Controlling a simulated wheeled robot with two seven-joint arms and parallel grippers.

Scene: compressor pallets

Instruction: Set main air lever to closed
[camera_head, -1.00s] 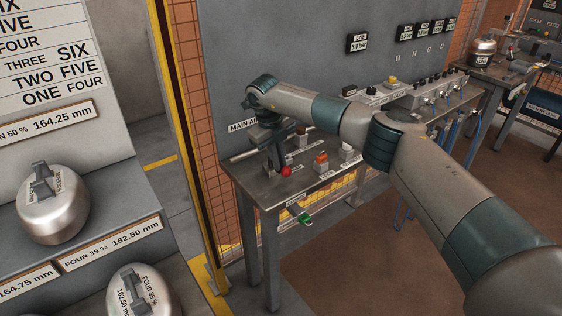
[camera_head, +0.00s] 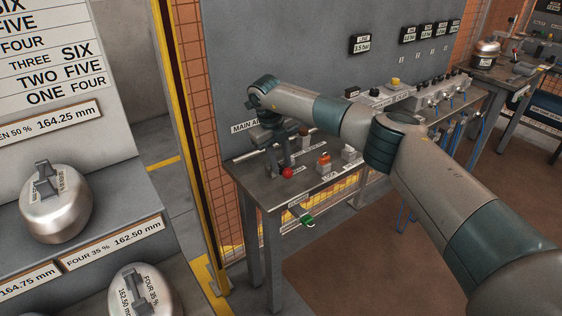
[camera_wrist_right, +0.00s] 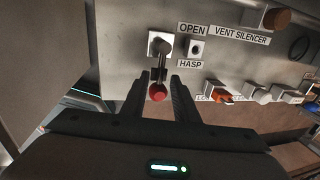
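The main air lever is a short metal lever with a red ball knob. In the right wrist view the lever (camera_wrist_right: 157,91) comes out of a pale square mount beside the word OPEN, its knob toward my gripper. My right gripper (camera_wrist_right: 160,80) has its two dark fingers apart, one on each side of the knob, with a narrow gap visible. In the head view the red knob (camera_head: 288,173) shows just below my right gripper (camera_head: 282,160), over the left end of the bench. The MAIN AIR label (camera_head: 244,127) is partly hidden by my arm. My left gripper is out of view.
The bench (camera_head: 262,190) also carries an orange control (camera_head: 324,160) and a pale one (camera_head: 349,154) right of the lever. A HASP fitting (camera_wrist_right: 196,47) sits close to the lever. A yellow post (camera_head: 180,120) stands left, near shelves with metal canisters (camera_head: 57,203).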

